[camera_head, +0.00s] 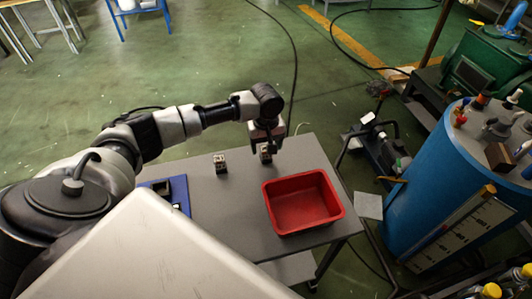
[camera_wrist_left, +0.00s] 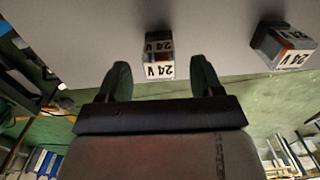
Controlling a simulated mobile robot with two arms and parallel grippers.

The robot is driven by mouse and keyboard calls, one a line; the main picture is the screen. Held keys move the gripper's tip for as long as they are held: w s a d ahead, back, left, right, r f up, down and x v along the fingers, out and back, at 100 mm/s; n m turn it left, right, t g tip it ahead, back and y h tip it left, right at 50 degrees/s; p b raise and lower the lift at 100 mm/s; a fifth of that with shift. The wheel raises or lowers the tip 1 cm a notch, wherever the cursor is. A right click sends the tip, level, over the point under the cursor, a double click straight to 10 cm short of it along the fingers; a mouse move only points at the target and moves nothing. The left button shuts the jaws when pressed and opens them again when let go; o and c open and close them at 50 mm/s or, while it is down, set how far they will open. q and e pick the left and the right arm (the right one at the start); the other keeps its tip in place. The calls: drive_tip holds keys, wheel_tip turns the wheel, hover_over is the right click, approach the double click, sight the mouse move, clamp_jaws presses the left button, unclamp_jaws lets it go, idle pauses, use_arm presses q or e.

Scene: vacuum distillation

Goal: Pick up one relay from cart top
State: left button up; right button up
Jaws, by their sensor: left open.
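Two small relays with white "24 V" labels stand on the grey cart top (camera_head: 235,222). One relay (camera_head: 265,152) is at my left gripper (camera_head: 265,146); in the left wrist view this relay (camera_wrist_left: 159,58) lies between and just beyond the two open fingers (camera_wrist_left: 160,80). The other relay (camera_head: 220,162) stands to the left on the cart in the head view; it shows at the right in the left wrist view (camera_wrist_left: 283,46). My left gripper points down and holds nothing. My right gripper does not show.
A red tray (camera_head: 302,204), empty, sits on the cart right of the relays. A blue item (camera_head: 180,192) lies at the cart's left, partly hidden by my body. A large blue tank (camera_head: 440,190) stands right of the cart, with hoses and equipment near it.

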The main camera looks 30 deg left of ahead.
use_arm(q)
wheel_tip(320, 180, down, 2)
drive_tip(key=shift+f, duration=0.1)
drive_tip(key=c, duration=1)
drive_tip(key=shift+r, duration=0.2)
